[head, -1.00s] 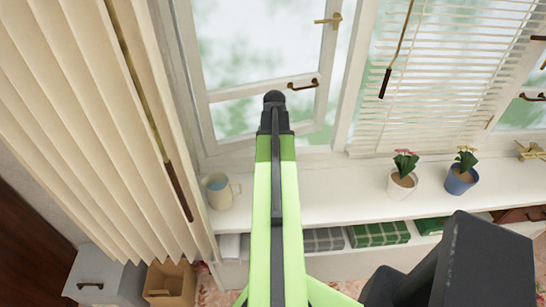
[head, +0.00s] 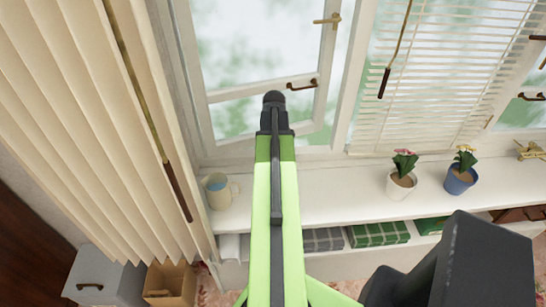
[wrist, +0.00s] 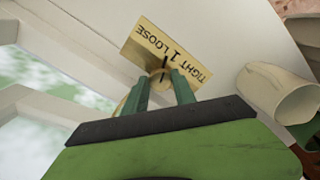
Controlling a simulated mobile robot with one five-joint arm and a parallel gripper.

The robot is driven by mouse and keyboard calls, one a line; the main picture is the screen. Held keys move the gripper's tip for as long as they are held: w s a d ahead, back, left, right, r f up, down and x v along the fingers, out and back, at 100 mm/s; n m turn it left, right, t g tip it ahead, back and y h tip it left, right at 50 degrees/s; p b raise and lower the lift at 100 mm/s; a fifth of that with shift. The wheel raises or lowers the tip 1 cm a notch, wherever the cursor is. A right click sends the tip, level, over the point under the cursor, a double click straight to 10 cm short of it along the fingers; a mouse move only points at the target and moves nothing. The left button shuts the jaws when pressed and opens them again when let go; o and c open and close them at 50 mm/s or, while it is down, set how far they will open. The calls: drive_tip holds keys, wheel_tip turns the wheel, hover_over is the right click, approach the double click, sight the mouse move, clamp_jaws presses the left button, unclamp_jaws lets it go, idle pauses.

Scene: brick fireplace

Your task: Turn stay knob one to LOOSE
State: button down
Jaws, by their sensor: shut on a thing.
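A brass plate (wrist: 142,43) marked LOOSE, 1 and TIGHT shows in the wrist view, its lettering upside down, with LOOSE on the left and TIGHT on the right. Stay knob one (wrist: 159,76) sits at the plate's lower edge, a small round brass knob. A dark line on it points up toward the 1, between the two words. My gripper (wrist: 160,84) has its green fingers on either side of the knob and is shut on it. In the head view my arm hides the knob, the plate and the fingertips.
A cream mug (head: 220,190) stands on the sill left of my arm. Two potted flowers (head: 401,180) (head: 461,176) stand to the right. Vertical blinds (head: 105,120) hang at left.

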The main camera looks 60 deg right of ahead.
drive_tip(key=n, duration=0.4)
drive_tip(key=shift+n, duration=1.8)
drive_tip(key=c, duration=1)
unclamp_jaws()
drive_tip(key=shift+r+p, duration=0.5)
drive_tip(key=shift+p, duration=0.05)
wheel_tip(320, 180, up, 16)
drive_tip(key=p, duration=1.6)
drive_tip(key=shift+r, duration=0.25)
